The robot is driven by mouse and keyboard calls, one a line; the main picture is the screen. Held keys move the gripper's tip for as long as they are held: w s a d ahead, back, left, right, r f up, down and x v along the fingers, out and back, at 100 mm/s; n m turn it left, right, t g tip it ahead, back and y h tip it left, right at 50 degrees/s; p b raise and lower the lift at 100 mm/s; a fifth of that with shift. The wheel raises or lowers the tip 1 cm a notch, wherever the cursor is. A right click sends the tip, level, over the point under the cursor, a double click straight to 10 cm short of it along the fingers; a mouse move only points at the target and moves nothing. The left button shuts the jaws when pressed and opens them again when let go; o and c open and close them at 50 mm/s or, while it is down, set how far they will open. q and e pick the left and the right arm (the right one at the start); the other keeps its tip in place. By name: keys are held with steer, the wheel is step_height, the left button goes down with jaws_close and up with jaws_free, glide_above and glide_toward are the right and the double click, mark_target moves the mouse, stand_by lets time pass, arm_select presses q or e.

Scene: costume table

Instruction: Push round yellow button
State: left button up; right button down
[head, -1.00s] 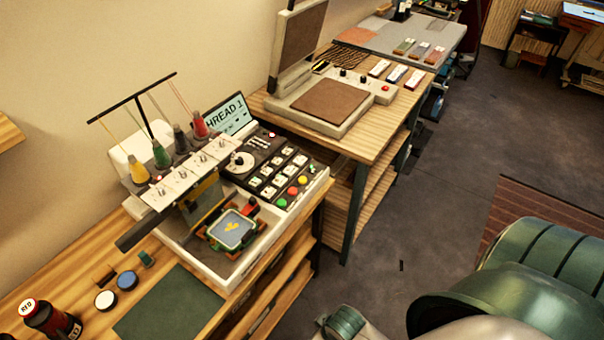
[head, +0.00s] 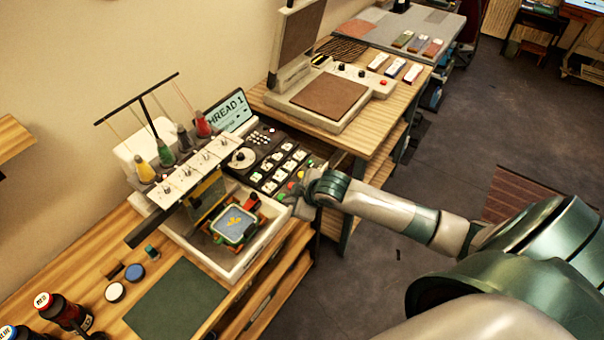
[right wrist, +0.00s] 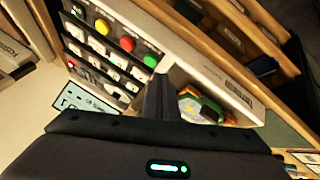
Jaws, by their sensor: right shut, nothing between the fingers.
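The round yellow button (right wrist: 102,26) is on the machine's control panel, in a row with a red button (right wrist: 127,44) and a green button (right wrist: 150,60). In the head view the yellow button (head: 301,175) is at the panel's right edge, close to my right gripper (head: 295,203). In the right wrist view the right gripper (right wrist: 160,80) is shut and empty. Its fingertips appear near the green button, with the yellow one farther off to the upper left. I cannot tell the height of the fingertips above the panel. My left gripper is out of view.
The embroidery machine has a hoop (head: 234,226) in front and thread cones behind. Rows of white keys (head: 280,168) lie beside the round buttons. A heat press (head: 330,98) stands on the table beyond. A green mat (head: 175,300) lies at the near left.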

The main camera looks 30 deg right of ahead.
steer(key=w+d+r, duration=0.3)
steer(key=w+d, duration=0.2)
steer(key=d, duration=0.1)
steer(key=w+d+r+t+h, duration=0.1)
steer(key=w+d+r, duration=0.2)
steer(key=d, duration=0.3)
steer(key=shift+w+r+n+t, duration=0.3)
steer(key=shift+w+r, duration=0.05)
steer(key=shift+w, duration=0.5)
steer(key=shift+f, duration=0.1)
step_height(320, 180, down, 7)
steer(key=b, duration=0.4)
steer(key=shift+a+r+b, duration=0.1)
steer(key=shift+r+b, duration=0.1)
steer(key=shift+b, duration=0.1)
steer(key=shift+f+b, duration=0.4)
steer(key=shift+f, duration=0.6)
steer(key=shift+f, duration=0.85)
stand_by(0.7)
steer(key=shift+r, duration=0.15)
steer(key=shift+r+p, duration=0.7)
stand_by(0.3)
